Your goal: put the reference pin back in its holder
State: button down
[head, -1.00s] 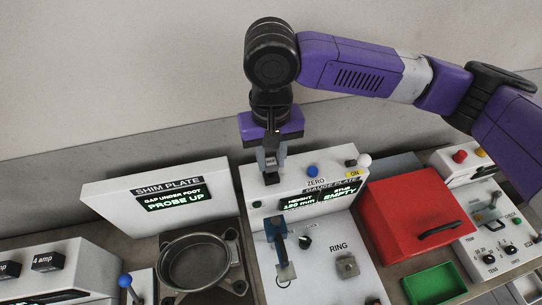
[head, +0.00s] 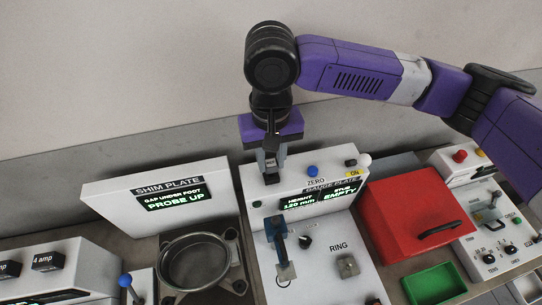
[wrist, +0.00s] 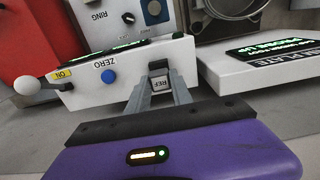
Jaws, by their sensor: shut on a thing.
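My gripper (head: 270,165) points down at the top left of the gauge plate's white back panel (head: 300,182). It is shut on the reference pin, a small block with a white REF label (wrist: 160,82), seen between the fingers in the wrist view. In the head view the fingers mostly hide the pin, and a dark part shows at the fingertips. The pin is at the panel's top edge; I cannot tell if it touches. No holder can be made out clearly; it may be hidden behind the gripper. The gauge display (head: 320,198) reads height 120 mm and EMPTY.
The panel carries a blue ZERO button (head: 312,171) and a white ball knob (head: 364,160). A blue-handled lever (head: 278,235) stands in front. The shim plate panel (head: 155,190) is left, a red box (head: 415,215) right, with a green tray (head: 434,284) before it.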

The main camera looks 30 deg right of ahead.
aim_at(272, 164)
jog(key=shift+f, duration=1.05)
jog(key=c, duration=1.1)
grip_release()
jog(key=shift+o, duration=0.2)
jog(key=shift+r, duration=3.85)
jog(key=shift+s, duration=0.15)
